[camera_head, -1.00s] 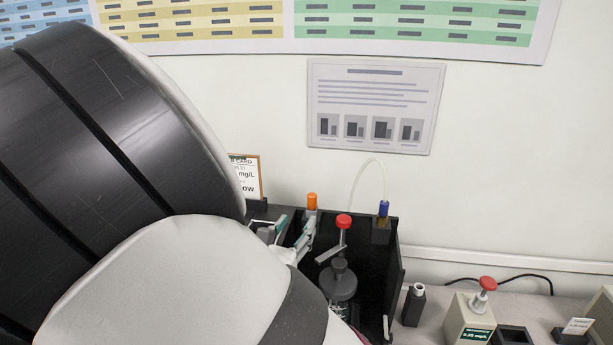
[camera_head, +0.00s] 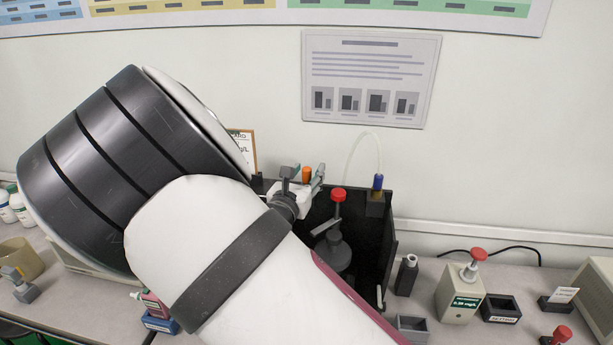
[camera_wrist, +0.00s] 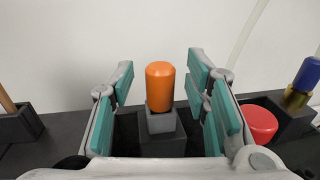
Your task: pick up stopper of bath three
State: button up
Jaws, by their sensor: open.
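An orange cylindrical cap (camera_wrist: 160,85) stands upright in a grey square holder (camera_wrist: 161,121) at the back edge of a black open box. It also shows in the head view (camera_head: 306,174). No label that I can read ties it to bath three. My gripper (camera_head: 303,183) is open at this back edge. In the wrist view its teal-padded fingers stand apart, one on each side of the orange cap, with a visible gap on both sides. A red cap (camera_wrist: 258,123) is just right of the right finger; in the head view it tops a fitting inside the box (camera_head: 338,194).
A blue-topped fitting (camera_head: 377,182) with a thin clear tube stands at the box's back right corner. A small card (camera_head: 243,147) stands behind my arm. A meter with a red knob (camera_head: 460,300) and small dark holders are to the right. My arm hides the box's left part.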

jog(key=c, duration=1)
jog(key=shift+o, duration=0.2)
jog(key=shift+r, duration=0.1)
